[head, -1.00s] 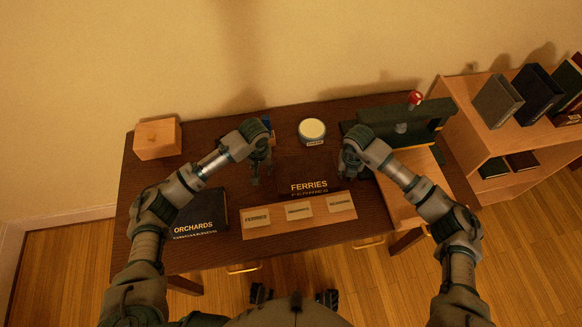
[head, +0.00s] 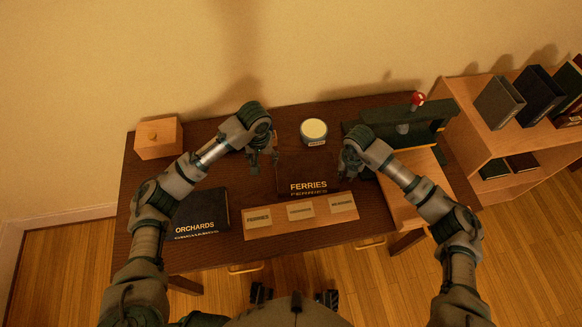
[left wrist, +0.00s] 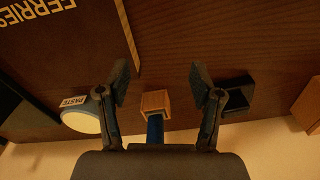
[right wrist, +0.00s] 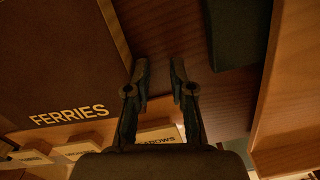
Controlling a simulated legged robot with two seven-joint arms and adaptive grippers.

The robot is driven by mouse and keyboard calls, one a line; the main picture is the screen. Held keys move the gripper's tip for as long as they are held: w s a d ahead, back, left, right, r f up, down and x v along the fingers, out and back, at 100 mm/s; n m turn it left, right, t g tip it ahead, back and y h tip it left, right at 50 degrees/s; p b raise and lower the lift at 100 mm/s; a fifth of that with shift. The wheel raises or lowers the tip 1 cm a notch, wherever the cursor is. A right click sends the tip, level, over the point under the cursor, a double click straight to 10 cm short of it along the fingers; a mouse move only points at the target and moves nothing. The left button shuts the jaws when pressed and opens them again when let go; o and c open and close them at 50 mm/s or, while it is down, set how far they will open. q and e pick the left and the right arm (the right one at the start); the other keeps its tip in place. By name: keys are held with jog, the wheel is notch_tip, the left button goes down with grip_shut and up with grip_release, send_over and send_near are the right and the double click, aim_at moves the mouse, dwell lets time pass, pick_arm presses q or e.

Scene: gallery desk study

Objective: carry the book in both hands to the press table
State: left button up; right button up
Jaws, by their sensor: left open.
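The dark FERRIES book (head: 308,172) lies flat on the brown desk, between my two hands; it also shows in the left wrist view (left wrist: 40,30) and the right wrist view (right wrist: 50,60). My left gripper (head: 262,160) is open and empty, left of the book and apart from it. In the left wrist view its fingers (left wrist: 160,85) are wide apart. My right gripper (head: 352,172) is at the book's right side; its fingers (right wrist: 158,72) are a narrower gap apart with nothing between them. The press table (head: 412,195) with its green press (head: 400,118) is at the right.
A second dark book, ORCHARDS (head: 205,210), lies at the desk's left front. A label board (head: 300,217) lies before FERRIES. A paste jar (head: 314,131), a wooden box (head: 158,138) and a small blue-and-wood tool (left wrist: 154,108) stand behind. A bookshelf (head: 520,130) is at right.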

jog(key=shift+d, duration=0.55)
jog(key=o, duration=0.7)
jog(key=shift+a, duration=0.1)
jog(key=shift+o, duration=0.4)
jog(key=shift+a, duration=0.3)
notch_tip(320, 180, up, 12)
jog(key=shift+s+a, duration=0.25)
jog(key=shift+d, duration=0.1)
jog(key=shift+f, duration=0.1)
